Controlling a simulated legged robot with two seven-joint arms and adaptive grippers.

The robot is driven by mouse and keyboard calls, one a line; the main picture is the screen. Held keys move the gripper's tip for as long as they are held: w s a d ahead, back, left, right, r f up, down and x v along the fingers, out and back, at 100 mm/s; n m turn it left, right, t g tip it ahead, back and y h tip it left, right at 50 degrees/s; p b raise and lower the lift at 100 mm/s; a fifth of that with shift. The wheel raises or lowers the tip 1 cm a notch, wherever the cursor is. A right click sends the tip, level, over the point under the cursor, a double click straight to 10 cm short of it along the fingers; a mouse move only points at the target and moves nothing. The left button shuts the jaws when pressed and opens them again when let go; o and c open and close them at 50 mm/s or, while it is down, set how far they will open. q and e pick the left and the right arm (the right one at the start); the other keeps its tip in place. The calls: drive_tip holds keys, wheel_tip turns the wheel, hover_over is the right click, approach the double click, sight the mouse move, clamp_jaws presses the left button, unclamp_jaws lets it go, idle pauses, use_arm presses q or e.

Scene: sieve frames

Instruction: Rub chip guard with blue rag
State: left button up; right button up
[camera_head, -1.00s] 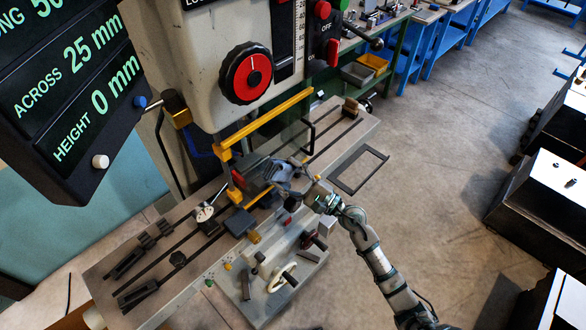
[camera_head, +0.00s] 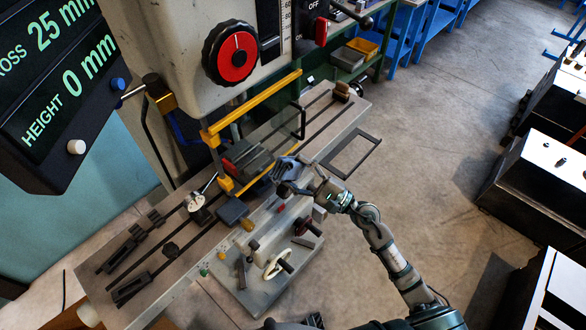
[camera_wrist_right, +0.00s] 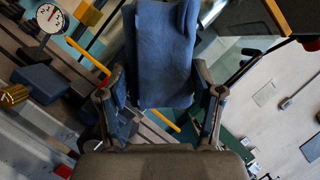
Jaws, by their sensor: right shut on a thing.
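The chip guard (camera_head: 256,105) has a yellow frame with a clear panel and stands over the milling machine table. A yellow bar of it shows in the right wrist view (camera_wrist_right: 88,55). The blue rag (camera_head: 285,168) is in my right gripper (camera_head: 290,178), at the lower right side of the guard. In the right wrist view the rag (camera_wrist_right: 163,55) stands up folded between the two fingers of my right gripper (camera_wrist_right: 160,105), which are shut on it. I cannot tell whether the rag touches the guard. My left gripper is not in view.
A grey vise (camera_head: 247,158) sits behind the guard on the slotted machine table (camera_head: 345,115). A dial gauge (camera_head: 196,201) and clamps are to the left. A handwheel (camera_head: 278,264) is in front. The display panel (camera_head: 50,90) hangs at upper left.

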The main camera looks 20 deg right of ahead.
drive_tip(key=shift+s+d+f+b, duration=0.1)
drive_tip(key=shift+s+d+b, duration=0.3)
drive_tip(key=shift+s, duration=0.2)
drive_tip(key=shift+s+d, duration=0.45)
drive_tip(key=shift+s, duration=0.2)
